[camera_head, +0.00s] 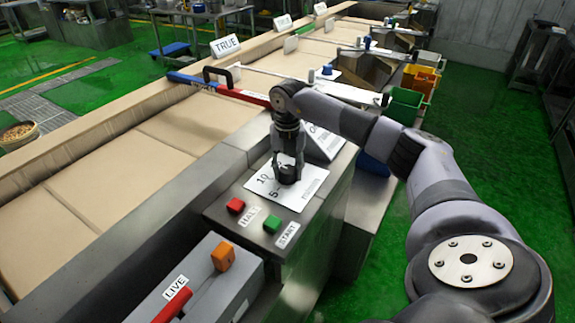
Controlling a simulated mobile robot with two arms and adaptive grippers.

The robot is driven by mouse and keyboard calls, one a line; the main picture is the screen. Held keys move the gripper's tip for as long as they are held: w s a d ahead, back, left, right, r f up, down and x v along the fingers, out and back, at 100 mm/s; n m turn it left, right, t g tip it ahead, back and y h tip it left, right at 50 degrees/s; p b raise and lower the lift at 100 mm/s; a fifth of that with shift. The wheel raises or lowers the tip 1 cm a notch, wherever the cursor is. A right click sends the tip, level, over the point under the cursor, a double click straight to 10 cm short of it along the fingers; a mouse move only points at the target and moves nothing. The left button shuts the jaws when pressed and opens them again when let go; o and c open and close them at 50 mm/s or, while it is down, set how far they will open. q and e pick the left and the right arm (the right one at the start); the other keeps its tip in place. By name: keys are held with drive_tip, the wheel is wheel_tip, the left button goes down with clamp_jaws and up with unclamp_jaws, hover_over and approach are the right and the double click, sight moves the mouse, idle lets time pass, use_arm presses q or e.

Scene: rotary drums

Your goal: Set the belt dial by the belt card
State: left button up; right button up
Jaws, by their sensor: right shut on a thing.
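The belt dial's white plate (305,197) lies on the grey control console, with the numbers 10 and 5 readable on its left side. My right gripper (288,170) points down over the plate and is shut on the dark dial knob at its middle. The gripper hides most of the knob, its pointer and the plate's far marks. A tented white card (327,141) stands just behind the dial; my arm covers part of its lettering, and its small print is too small to read. My left gripper is out of view.
A red button (236,205) marked HALT and a green button (272,224) marked START sit in front of the dial. A grey box (208,285) with a LIVE label and orange block stands nearer. The wide belt (100,160) runs along the left; bins (405,104) stand at right.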

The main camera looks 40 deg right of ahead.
sight(288, 169)
drive_tip(key=shift+r+m+p, duration=0.1)
drive_tip(key=shift+m+p, duration=0.35)
drive_tip(key=shift+m, duration=1.85)
drive_tip(key=shift+d, duration=0.1)
drive_tip(key=o, duration=1.2)
drive_tip(key=shift+c, duration=0.2)
wheel_tip(288, 169, up, 12)
